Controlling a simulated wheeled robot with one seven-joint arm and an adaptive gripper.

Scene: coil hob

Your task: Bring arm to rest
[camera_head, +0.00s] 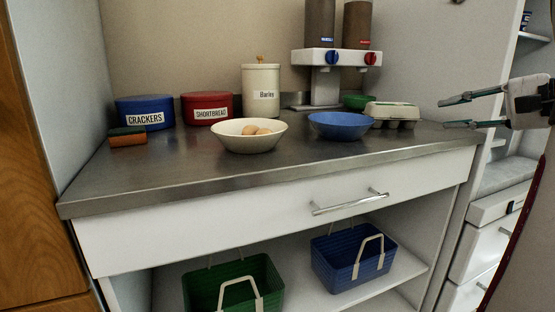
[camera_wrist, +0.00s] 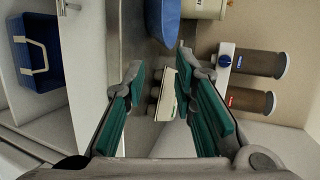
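My gripper (camera_head: 458,112) is open and empty at the right of the head view, pointing left, to the right of the counter's right end. Its two fingers are apart with nothing between them. In the wrist view my gripper (camera_wrist: 155,85) shows two green-padded fingers spread wide, with the egg carton (camera_wrist: 168,94) seen beyond them on the counter. The task names no object.
A steel counter (camera_head: 200,175) holds a cream bowl of eggs (camera_head: 249,141), a blue bowl (camera_head: 341,125), an egg carton (camera_head: 392,113), tins, a barley jar (camera_head: 261,92) and a dispenser (camera_head: 325,80). Baskets (camera_head: 350,259) stand below. The counter's front left is clear.

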